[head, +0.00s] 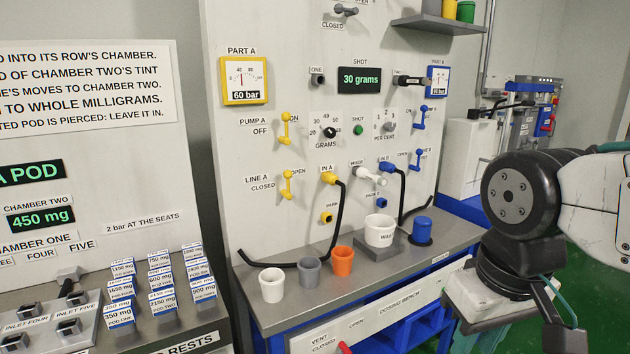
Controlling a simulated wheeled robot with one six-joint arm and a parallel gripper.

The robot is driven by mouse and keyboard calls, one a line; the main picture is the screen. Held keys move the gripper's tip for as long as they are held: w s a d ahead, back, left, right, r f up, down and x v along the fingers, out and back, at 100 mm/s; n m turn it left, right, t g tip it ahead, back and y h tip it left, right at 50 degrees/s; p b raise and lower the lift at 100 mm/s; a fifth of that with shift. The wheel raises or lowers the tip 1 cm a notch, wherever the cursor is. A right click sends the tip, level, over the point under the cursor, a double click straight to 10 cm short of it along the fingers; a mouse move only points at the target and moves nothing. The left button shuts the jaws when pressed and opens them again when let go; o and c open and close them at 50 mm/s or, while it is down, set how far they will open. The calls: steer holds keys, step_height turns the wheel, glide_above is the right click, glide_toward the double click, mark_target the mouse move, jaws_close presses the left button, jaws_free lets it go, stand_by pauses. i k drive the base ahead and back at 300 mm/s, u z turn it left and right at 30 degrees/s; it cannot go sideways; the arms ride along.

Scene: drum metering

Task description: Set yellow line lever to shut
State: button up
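The yellow line lever (287,185) is on the upright panel in the head view, beside the labels LINE A, CLOSED and OPEN. CLOSED is to its left and OPEN is at its upper right. Its handle stands roughly upright, close to the OPEN label; its exact setting is too small to tell. A similar yellow lever (286,130), labelled PUMP A, is directly above it. My arm is at the right, well apart from the line lever. The end of my arm is at the lower right, partly cut off, and its fingers cannot be made out clearly.
White, grey and orange cups (342,262) stand on the bench ledge (290,310) below the lever. A blue-capped container (421,231) stands farther right. Space before the lever is clear.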

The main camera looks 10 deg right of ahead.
mark_target(287, 175)
steer(key=z, duration=0.7)
steer(key=i, duration=1.15)
steer(key=u, duration=0.25)
